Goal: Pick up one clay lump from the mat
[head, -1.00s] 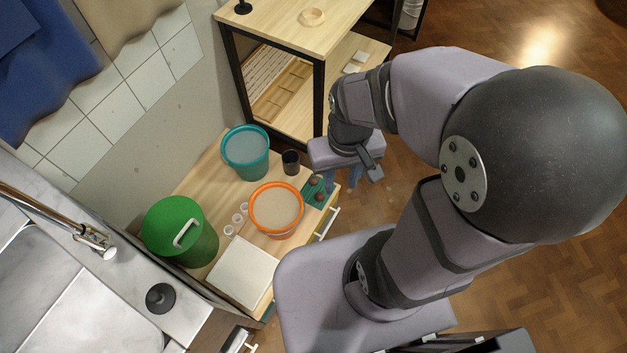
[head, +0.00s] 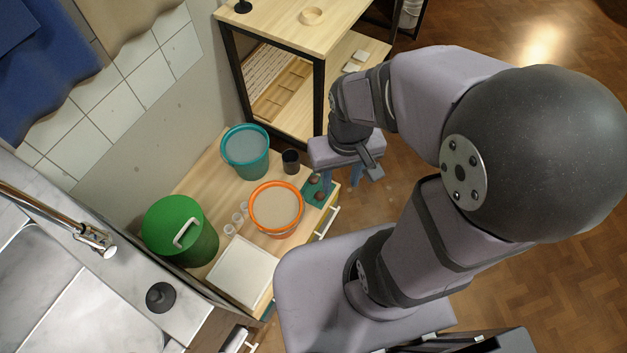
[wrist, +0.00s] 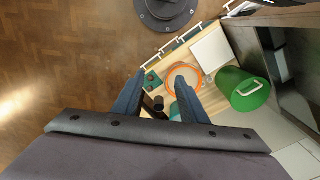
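The small green mat (head: 327,185) lies at the right front corner of the wooden cabinet top, and it also shows in the wrist view (wrist: 158,86). Two small brown clay lumps sit on it, one nearer the back (head: 315,180) and one nearer the front (head: 319,195). My gripper (head: 340,178) is above and just beside the mat, at its right in the head view. Its two blue fingers are apart with nothing between them. In the wrist view my gripper (wrist: 161,75) has the mat beyond and between its fingertips. Height above the lumps is hard to tell.
An orange bucket (head: 277,229) stands close beside the mat. A dark cup (head: 290,161) and a teal bucket (head: 232,169) are behind it. A green lidded bin (head: 205,245), small white cups and a white slab (head: 240,272) fill the left. Shelving (head: 318,90) stands behind.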

